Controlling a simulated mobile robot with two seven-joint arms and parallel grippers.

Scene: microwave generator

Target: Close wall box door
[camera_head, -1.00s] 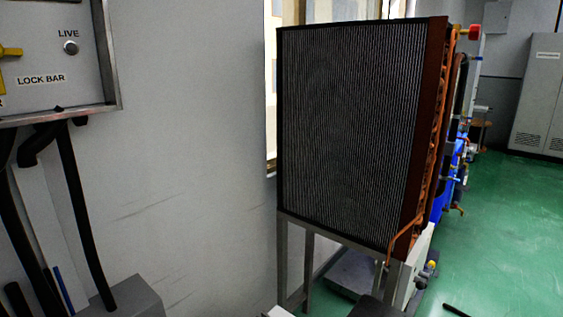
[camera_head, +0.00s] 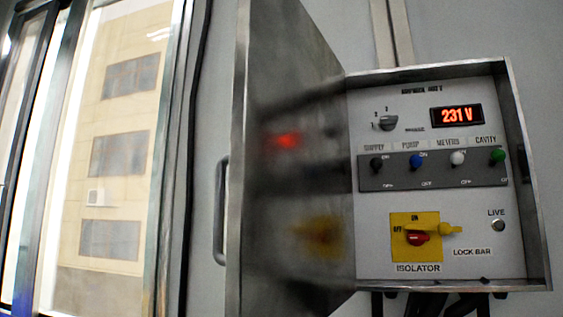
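The wall box (camera_head: 470,210) is mounted on the grey wall at the right of the head view. Its door (camera_head: 290,190) is hinged on the box's left side and stands wide open, swung out toward me. A handle (camera_head: 221,210) shows at the door's left. Inside are a lit display (camera_head: 458,115) reading 231 V, a row of toggle switches (camera_head: 435,168) and a red and yellow isolator (camera_head: 415,238). The door's inner face carries blurred reflections of these.
A tall window (camera_head: 110,150) with metal frames fills the left side. The floor is out of view.

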